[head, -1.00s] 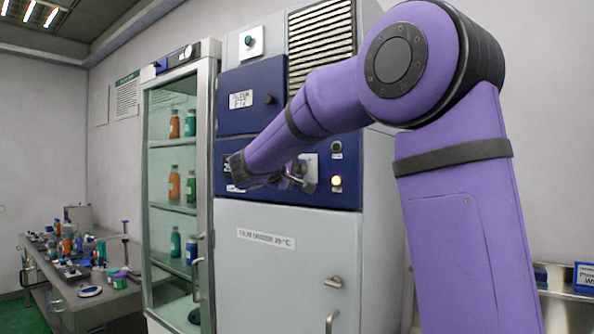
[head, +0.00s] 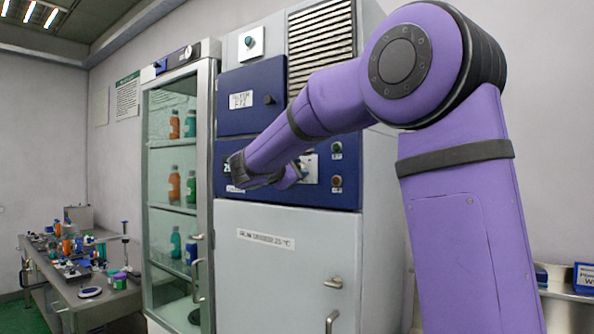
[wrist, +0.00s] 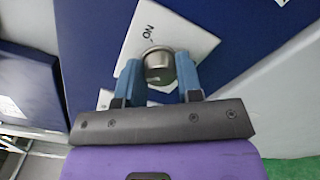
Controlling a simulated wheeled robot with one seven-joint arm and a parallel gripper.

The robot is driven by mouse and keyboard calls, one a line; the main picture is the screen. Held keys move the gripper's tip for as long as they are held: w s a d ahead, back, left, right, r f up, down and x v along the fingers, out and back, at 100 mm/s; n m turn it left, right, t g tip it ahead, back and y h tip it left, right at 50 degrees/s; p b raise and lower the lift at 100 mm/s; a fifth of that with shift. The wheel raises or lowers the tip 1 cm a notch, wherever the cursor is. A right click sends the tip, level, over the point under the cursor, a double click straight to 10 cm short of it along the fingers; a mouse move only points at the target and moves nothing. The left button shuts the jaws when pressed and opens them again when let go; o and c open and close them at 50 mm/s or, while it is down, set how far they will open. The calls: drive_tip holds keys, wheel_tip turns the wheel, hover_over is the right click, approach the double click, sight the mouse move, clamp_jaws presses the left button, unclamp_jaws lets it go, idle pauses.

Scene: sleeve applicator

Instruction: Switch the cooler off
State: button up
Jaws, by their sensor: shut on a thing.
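The cooler (head: 270,250) is a tall grey cabinet with blue panels, seen in the head view. On its lower blue panel is a white switch plate (head: 312,168), partly hidden by my gripper (head: 292,176). In the wrist view, the round metal knob (wrist: 158,62) stands on the white plate (wrist: 188,32), with "ON" printed upside down beside it. My gripper (wrist: 158,82) has its blue fingers on either side of the knob and is shut on it. The lower lamp (head: 337,181) beside the switch is dark. The upper lamp (head: 337,147) looks dark green.
A glass-door cabinet (head: 207,150) with coloured bottles stands to the left of the cooler. Another small dial (head: 249,41) is high on the grey front. A cluttered bench (head: 120,300) is at far left. A metal table (head: 560,290) is at right.

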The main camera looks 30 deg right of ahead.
drive_tip(key=shift+n, duration=0.6)
drive_tip(key=o, duration=0.9)
drive_tip(key=shift+a, duration=0.1)
drive_tip(key=v, duration=1)
drive_tip(key=shift+s+a, duration=0.15)
drive_tip(key=shift+a, duration=0.2)
